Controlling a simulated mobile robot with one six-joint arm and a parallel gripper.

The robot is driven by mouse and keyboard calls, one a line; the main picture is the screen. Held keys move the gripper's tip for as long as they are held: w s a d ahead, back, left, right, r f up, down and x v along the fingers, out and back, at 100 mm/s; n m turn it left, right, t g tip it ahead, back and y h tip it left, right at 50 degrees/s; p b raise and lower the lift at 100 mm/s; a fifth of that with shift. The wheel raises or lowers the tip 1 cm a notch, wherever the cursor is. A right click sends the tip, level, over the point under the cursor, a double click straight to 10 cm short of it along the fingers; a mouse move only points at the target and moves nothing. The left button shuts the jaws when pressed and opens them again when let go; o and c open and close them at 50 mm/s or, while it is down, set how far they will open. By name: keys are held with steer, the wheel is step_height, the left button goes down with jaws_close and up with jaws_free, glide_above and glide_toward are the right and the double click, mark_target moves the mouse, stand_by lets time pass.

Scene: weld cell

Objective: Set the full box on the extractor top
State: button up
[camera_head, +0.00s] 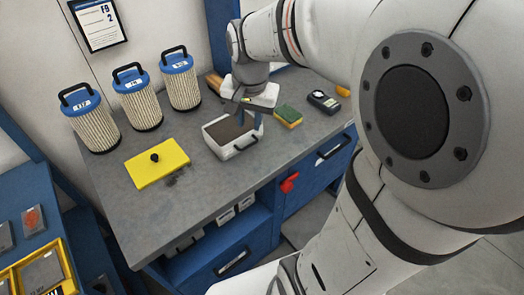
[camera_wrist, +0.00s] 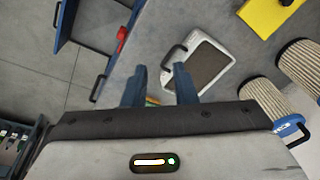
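A white box (camera_head: 230,151) with dark brown fill sits on a grey top (camera_head: 120,205), near its front edge. In the wrist view the box (camera_wrist: 222,46) lies beyond my fingertips, with its dark handle (camera_wrist: 173,57) on the side toward my gripper. My gripper (camera_head: 250,120) hangs over the box's right side in the head view. In the wrist view its two blue fingers (camera_wrist: 160,84) stand apart with nothing between them that I can see held. Whether a finger touches the box is unclear. I cannot tell which surface is the extractor top.
Three blue-capped filter cartridges (camera_head: 136,103) stand behind on the left. A yellow plate with a black knob (camera_head: 158,163) lies left of the box. A yellow-green sponge (camera_head: 288,116) and a dark meter (camera_head: 323,101) lie right. A red catch (camera_head: 289,182) sticks out from the blue front.

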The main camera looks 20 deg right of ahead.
steer(key=s+a+n+t, duration=0.1)
steer(key=s+n, duration=0.6)
steer(key=s, duration=0.5)
steer(key=shift+r+t, duration=0.2)
steer(key=shift+t, duration=0.2)
steer(key=shift+f, duration=0.1)
steer(key=shift+w+f, duration=0.1)
steer(key=shift+f, duration=0.05)
